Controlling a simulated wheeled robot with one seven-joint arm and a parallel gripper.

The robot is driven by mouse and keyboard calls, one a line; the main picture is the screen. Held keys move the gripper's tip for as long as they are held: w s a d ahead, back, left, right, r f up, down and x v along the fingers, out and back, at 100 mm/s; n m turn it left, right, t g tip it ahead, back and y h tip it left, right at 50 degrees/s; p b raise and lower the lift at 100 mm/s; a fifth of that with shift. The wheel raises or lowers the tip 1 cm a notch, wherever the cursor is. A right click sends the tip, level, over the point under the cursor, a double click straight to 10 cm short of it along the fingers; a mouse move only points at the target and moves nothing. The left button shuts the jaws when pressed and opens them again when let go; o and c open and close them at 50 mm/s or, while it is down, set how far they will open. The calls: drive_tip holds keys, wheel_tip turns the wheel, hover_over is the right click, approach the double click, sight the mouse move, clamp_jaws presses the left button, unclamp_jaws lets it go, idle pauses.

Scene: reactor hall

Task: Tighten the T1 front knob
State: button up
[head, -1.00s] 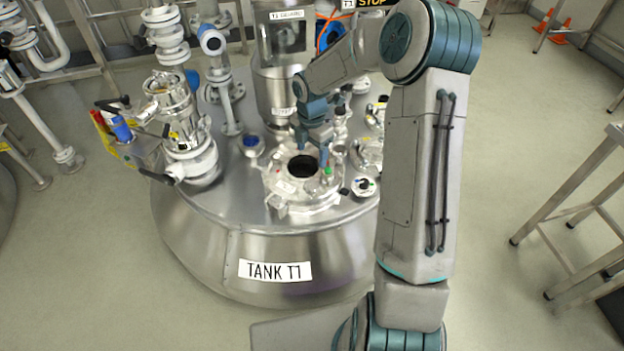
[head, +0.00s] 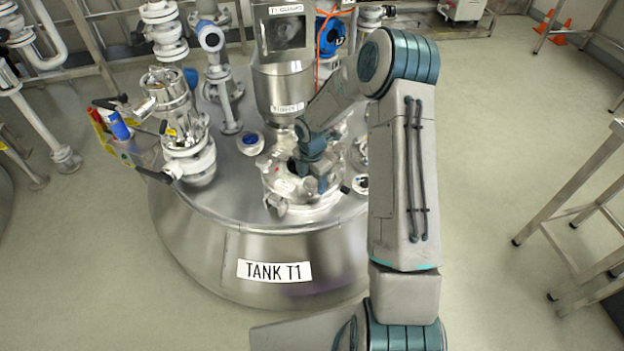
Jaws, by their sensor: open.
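Tank T1 (head: 215,215) stands in the middle of the head view, a broad steel vessel with a "TANK T1" label (head: 274,271) on its front. On its lid sits a round manway fitting (head: 305,208) with clamps or knobs around its rim. The fingers are small and partly hidden by my wrist. I cannot tell whether they touch a knob. The front knob itself is not clearly made out; a small part (head: 275,207) shows at the fitting's front left.
A valve assembly (head: 185,130) stands on the lid's left. A steel hopper (head: 284,85) rises behind the fitting. A blue-centred port (head: 250,141) is to the left of it. Steel frames (head: 585,200) stand at right. The floor between them and the tank is clear.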

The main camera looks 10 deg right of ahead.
drive_tip(key=c, duration=1)
drive_tip(key=m, duration=0.3)
drive_tip(key=shift+m, duration=0.3)
drive_tip(key=m, duration=0.3)
drive_tip(key=shift+m, duration=0.3)
drive_tip(key=m, duration=0.3)
drive_tip(key=shift+m+b, duration=0.3)
drive_tip(key=shift+b, duration=0.05)
drive_tip(key=shift+r+m, duration=0.1)
drive_tip(key=shift+m, duration=1.4)
drive_tip(key=shift+w, duration=0.1)
